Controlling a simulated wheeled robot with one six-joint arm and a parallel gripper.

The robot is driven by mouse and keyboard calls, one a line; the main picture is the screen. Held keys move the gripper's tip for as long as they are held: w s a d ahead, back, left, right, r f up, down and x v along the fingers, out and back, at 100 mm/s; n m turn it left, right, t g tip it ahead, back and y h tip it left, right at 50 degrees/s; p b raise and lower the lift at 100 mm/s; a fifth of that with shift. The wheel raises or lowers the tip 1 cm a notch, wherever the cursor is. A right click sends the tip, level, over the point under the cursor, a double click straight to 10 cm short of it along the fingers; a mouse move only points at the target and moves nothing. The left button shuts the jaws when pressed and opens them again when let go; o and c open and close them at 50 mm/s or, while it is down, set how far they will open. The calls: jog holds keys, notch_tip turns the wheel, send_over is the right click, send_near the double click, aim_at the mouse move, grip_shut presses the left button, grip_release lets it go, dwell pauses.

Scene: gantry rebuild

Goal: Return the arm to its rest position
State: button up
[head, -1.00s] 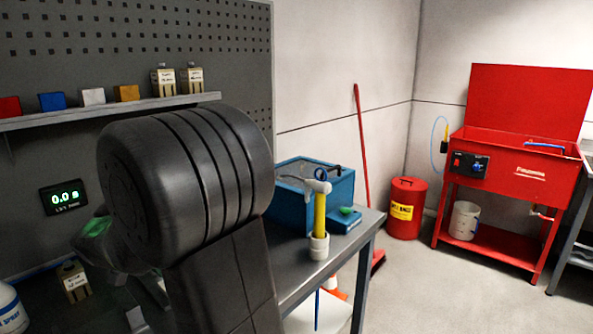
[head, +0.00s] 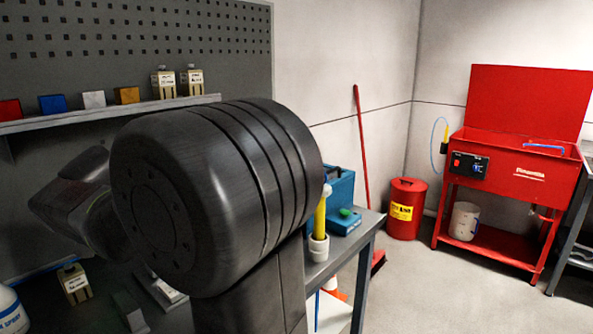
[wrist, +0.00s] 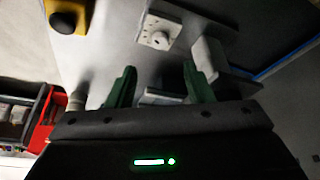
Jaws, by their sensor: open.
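My arm's dark rounded joint fills the middle of the head view, in front of the workbench. My gripper (wrist: 158,87) shows in the wrist view with its two green fingers spread apart and nothing between them. The fingers point over the grey bench top (wrist: 108,45). In the head view the fingers are hidden or out of sight, and a dark arm link reaches to the left below the shelf.
The bench holds a blue box (head: 340,190), a yellow-handled tool in a white holder (head: 318,248) and a small labelled block (head: 73,284). A shelf (head: 110,112) carries coloured blocks. A red can (head: 406,210) and red parts washer (head: 510,170) stand right on clear floor.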

jog(key=x, duration=1)
jog(key=shift+w+d+f+b, duration=0.1)
jog(key=shift+w+f+b, duration=0.05)
jog(key=shift+f+b, duration=0.2)
jog(key=shift+r+n+p, duration=0.4)
jog(key=shift+r+p, duration=0.05)
jog(key=shift+p, duration=0.05)
jog(key=shift+d+r+n+y+p, duration=0.15)
jog(key=shift+n+y+p, duration=0.25)
jog(key=shift+n+p, duration=0.3)
jog(key=n+p, duration=0.2)
jog(key=n+y+p, duration=0.1)
jog(key=n+p, duration=0.1)
jog(key=shift+d+y, duration=0.1)
jog(key=shift+y, duration=0.2)
jog(key=n+p, duration=0.2)
jog(key=p, duration=0.1)
jog(key=n+g+y+p, duration=0.1)
jog(key=n+p, duration=0.2)
jog(key=shift+d+n+y, duration=0.1)
jog(key=shift+n+y, duration=0.2)
jog(key=shift+v, duration=2)
jog(key=shift+d, duration=0.15)
